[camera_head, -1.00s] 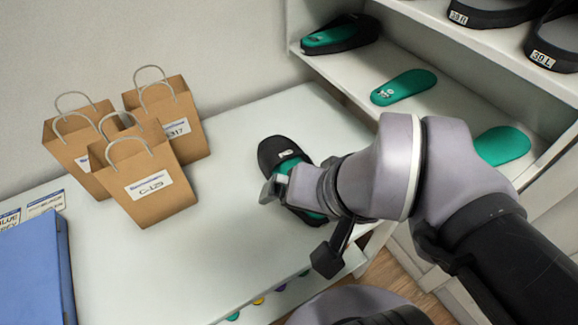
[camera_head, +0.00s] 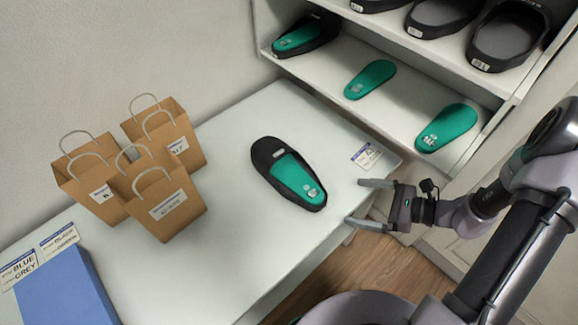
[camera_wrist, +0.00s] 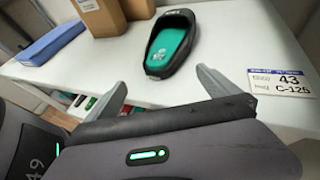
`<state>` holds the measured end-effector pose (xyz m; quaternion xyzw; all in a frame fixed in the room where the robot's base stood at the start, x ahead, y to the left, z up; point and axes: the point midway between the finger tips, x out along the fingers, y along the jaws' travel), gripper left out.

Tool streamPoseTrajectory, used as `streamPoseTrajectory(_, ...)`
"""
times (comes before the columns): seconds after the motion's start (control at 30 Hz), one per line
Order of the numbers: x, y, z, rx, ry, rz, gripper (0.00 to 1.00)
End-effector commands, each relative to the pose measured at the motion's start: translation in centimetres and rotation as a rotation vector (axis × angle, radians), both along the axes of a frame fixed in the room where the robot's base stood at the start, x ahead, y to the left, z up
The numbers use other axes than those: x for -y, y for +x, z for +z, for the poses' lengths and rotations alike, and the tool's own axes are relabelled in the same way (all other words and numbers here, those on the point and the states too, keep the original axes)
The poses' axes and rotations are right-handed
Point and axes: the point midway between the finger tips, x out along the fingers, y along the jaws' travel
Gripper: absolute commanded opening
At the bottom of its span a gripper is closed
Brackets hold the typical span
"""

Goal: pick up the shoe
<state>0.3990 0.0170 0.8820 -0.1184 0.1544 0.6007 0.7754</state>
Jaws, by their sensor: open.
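A black slip-on shoe with a green insole (camera_head: 289,174) lies on the white table (camera_head: 235,240), right of the paper bags. It also shows in the wrist view (camera_wrist: 168,45), beyond my fingertips. My gripper (camera_head: 367,202) is open and empty at the table's right edge, right of the shoe and apart from it. In the wrist view its two fingers (camera_wrist: 159,92) are spread wide with nothing between them.
Several brown paper bags (camera_head: 165,205) stand on the left of the table. A blue box (camera_head: 65,290) sits at the front left. A label card (camera_head: 366,156) lies at the right edge. A shelf (camera_head: 400,115) with a shoe and green insoles stands behind, with more shoes above.

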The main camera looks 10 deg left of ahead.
Motion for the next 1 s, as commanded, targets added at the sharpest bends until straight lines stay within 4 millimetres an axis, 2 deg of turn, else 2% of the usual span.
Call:
streamPoseTrajectory(0.03, -1.4, 0.2, -1.0, -0.001, 0.0, 0.006, 1.0)
streamPoseTrajectory(0.13, -3.6, 0.8, -1.9, 0.0, -0.001, 0.005, 1.0)
streamPoseTrajectory(0.3, -5.5, 1.3, -2.7, 0.0, -0.002, 0.004, 1.0)
streamPoseTrajectory(0.5, -8.7, 2.2, -4.9, 0.0, -0.001, 0.007, 1.0)
streamPoseTrajectory(0.6, -9.7, 2.4, -5.1, 0.0, -0.001, 0.004, 1.0)
streamPoseTrajectory(0.8, -9.7, 2.5, -4.9, 0.001, -0.002, 0.003, 1.0)
streamPoseTrajectory(0.87, -9.7, 2.5, -4.9, 0.001, -0.002, 0.003, 0.9)
streamPoseTrajectory(1.0, -9.7, 2.5, -4.9, 0.001, -0.002, 0.003, 0.63)
